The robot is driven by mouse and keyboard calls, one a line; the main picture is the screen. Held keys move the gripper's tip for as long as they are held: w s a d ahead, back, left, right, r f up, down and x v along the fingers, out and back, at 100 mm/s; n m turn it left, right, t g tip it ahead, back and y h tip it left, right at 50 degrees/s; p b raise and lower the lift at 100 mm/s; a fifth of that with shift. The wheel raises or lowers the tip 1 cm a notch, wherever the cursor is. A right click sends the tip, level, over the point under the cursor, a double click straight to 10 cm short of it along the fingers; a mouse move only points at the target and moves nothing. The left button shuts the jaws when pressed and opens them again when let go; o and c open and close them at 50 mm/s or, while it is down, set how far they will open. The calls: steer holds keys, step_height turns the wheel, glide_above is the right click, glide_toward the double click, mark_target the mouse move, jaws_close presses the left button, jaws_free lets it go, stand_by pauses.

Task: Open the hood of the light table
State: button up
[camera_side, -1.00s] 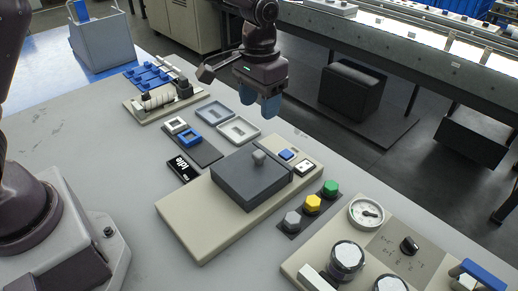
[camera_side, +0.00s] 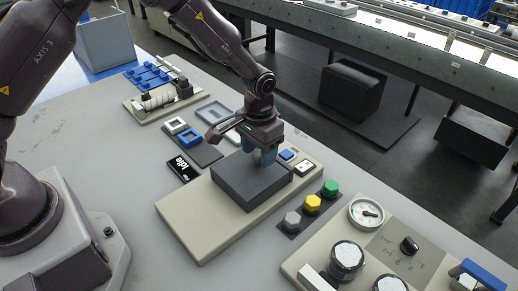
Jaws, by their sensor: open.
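The light table is a beige base (camera_side: 205,233) with a dark grey, closed, box-like hood (camera_side: 242,188) on it, in the middle of the side view. My gripper (camera_side: 259,158) points down right over the top of the hood, its blue fingertips at the hood's knob. The fingers are open and stand around or beside the knob, which they mostly hide. I cannot tell whether the fingers touch it.
A blue button (camera_side: 286,155) and a white socket plate (camera_side: 305,167) are on the base beside the hood. Grey, yellow (camera_side: 312,204) and green hex buttons stand in front right. Frames and trays (camera_side: 189,138) lie behind. A gauge panel (camera_side: 366,212) is at right.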

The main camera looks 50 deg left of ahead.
jaws_close()
steer(key=s, duration=1.2)
steer(key=shift+s, duration=0.4)
jaws_free()
step_height(320, 180, up, 13)
